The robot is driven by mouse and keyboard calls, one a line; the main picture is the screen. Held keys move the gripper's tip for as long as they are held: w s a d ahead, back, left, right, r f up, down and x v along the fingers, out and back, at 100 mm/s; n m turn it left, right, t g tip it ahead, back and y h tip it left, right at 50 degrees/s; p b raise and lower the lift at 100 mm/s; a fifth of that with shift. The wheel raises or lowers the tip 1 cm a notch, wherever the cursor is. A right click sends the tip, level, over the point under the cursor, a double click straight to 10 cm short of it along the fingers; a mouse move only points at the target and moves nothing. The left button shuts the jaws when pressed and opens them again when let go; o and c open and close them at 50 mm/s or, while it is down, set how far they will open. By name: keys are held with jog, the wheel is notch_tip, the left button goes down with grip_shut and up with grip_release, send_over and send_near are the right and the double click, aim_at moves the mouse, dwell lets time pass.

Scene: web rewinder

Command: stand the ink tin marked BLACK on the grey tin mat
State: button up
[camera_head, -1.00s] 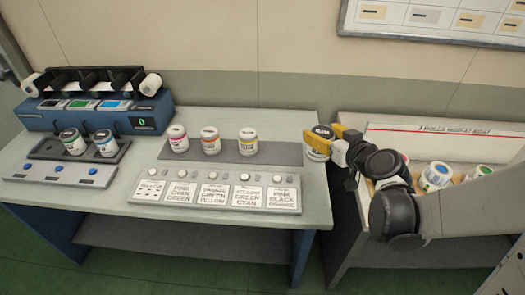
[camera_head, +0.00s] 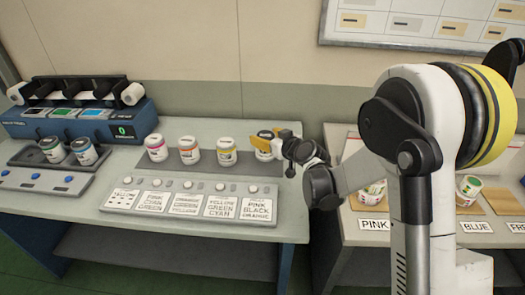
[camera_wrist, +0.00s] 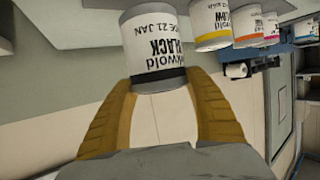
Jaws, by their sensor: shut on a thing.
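The ink tin marked BLACK (camera_wrist: 155,45) is between the yellow fingers of my gripper (camera_wrist: 152,85) in the wrist view, where its label reads upside down. In the head view my gripper (camera_head: 268,141) is shut on this white tin (camera_head: 263,154), partly hidden by the fingers. The grey tin mat (camera_head: 178,176) is a dark strip on the table. It bears a pink-banded tin (camera_head: 156,148), an orange-banded tin (camera_head: 189,151) and a yellow-banded tin (camera_head: 226,152) in a row. The BLACK tin appears upright at the mat's right end; I cannot tell whether it touches the mat.
A row of buttons and cards (camera_head: 178,200) lies in front of the mat. A blue machine (camera_head: 85,118) and a tray with two tins (camera_head: 68,153) stand at left. A second bench with tins and PINK (camera_head: 373,225) and BLUE (camera_head: 476,227) labels is at right.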

jog(key=shift+w+a+f, duration=0.15)
jog(key=shift+w+f, duration=0.25)
jog(key=shift+w, duration=0.3)
notch_tip(320, 180, down, 4)
jog(key=b, duration=0.2)
jog(key=shift+f+b, duration=0.1)
jog(key=shift+b, duration=0.3)
jog(key=o, duration=1.4)
